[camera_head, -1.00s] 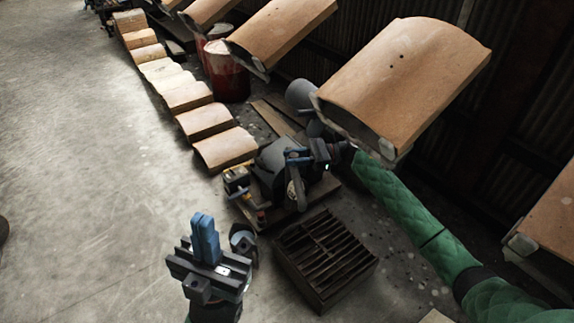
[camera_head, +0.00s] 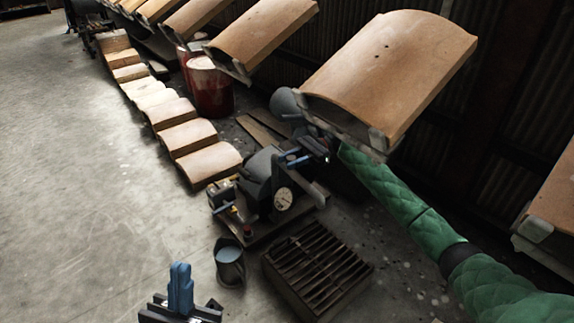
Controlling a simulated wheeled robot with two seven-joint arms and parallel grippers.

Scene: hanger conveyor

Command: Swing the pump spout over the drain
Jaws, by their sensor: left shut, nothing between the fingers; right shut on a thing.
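The pump (camera_head: 258,172) is a dark grey machine with a round white gauge (camera_head: 283,199), standing on a low base. The drain (camera_head: 335,262) is a dark slatted grate box just in front of it, toward the lower right. My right gripper (camera_head: 293,160) is at the pump's upper right side, its blue fingers shut on a part of it, seemingly the spout; the grip is small and partly hidden. A grey bar (camera_head: 316,194) sticks out beside the gauge, toward the grate's back edge. My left gripper (camera_head: 180,282) is shut and empty, low in front, apart from everything.
A grey bucket (camera_head: 230,265) with bluish contents stands left of the drain. Brown curved panels (camera_head: 390,70) hang above my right arm. More panels (camera_head: 208,163) lie in a row behind the pump, near red drums (camera_head: 210,90). The floor at left is clear.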

